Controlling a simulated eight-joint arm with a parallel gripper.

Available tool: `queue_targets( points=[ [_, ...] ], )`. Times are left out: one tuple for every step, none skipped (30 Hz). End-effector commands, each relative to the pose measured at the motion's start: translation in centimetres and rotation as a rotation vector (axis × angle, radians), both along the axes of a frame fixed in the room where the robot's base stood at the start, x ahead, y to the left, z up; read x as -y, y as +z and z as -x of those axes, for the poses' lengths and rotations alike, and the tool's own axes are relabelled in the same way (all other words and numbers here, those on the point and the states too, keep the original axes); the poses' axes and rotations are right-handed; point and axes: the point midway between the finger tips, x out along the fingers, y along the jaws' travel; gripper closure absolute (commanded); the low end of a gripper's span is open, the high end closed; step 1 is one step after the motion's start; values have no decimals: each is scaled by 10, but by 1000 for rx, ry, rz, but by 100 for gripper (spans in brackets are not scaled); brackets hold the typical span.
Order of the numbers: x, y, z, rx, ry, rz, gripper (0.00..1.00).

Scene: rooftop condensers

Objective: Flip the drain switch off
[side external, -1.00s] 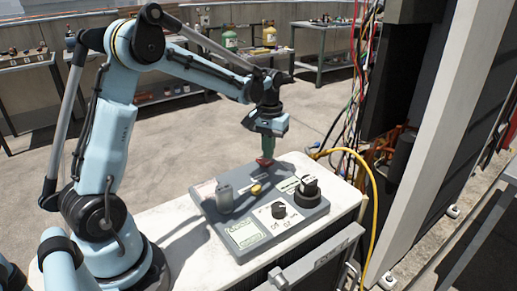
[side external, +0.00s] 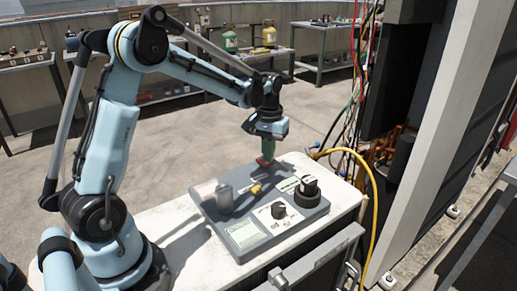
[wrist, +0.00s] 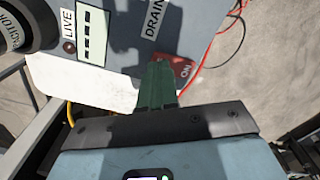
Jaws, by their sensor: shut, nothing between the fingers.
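The drain switch (wrist: 178,70) is a red rocker marked ON at the edge of the grey control panel (wrist: 115,62), below the DRAIN label (wrist: 153,18) in the wrist view. In the side view its red part (side external: 265,163) shows at the panel's far edge. My gripper (side external: 267,156) points down over it with shut, empty green fingers. In the wrist view the fingertips (wrist: 158,64) overlap the left part of the red rocker and hide some of it. I cannot tell whether they touch it.
The panel also carries a grey upright handle (side external: 225,197), a yellow switch (side external: 256,189), a small black knob (side external: 279,210) and a larger dark knob (side external: 307,186). A yellow hose (side external: 373,195) and loose wires hang at the right.

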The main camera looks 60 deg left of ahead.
Motion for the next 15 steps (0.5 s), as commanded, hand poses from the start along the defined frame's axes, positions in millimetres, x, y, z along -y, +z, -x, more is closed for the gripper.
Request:
queue_targets(
  points=[
    [0, -1, 0, 0, 0, 0, 100],
    [0, -1, 0, 0, 0, 0, 100],
    [0, -2, 0, 0, 0, 0, 100],
    [0, -2, 0, 0, 0, 0, 100],
    [0, -3, 0, 0, 0, 0, 100],
    [0, -3, 0, 0, 0, 0, 100],
    [0, -4, 0, 0, 0, 0, 100],
    [0, -4, 0, 0, 0, 0, 100],
    [0, -5, 0, 0, 0, 0, 100],
    [0, -5, 0, 0, 0, 0, 100],
    [0, -5, 0, 0, 0, 0, 100],
    [0, -6, 0, 0, 0, 0, 100],
    [0, -6, 0, 0, 0, 0, 100],
    [0, -7, 0, 0, 0, 0, 100],
    [0, -7, 0, 0, 0, 0, 100]
  ],
)
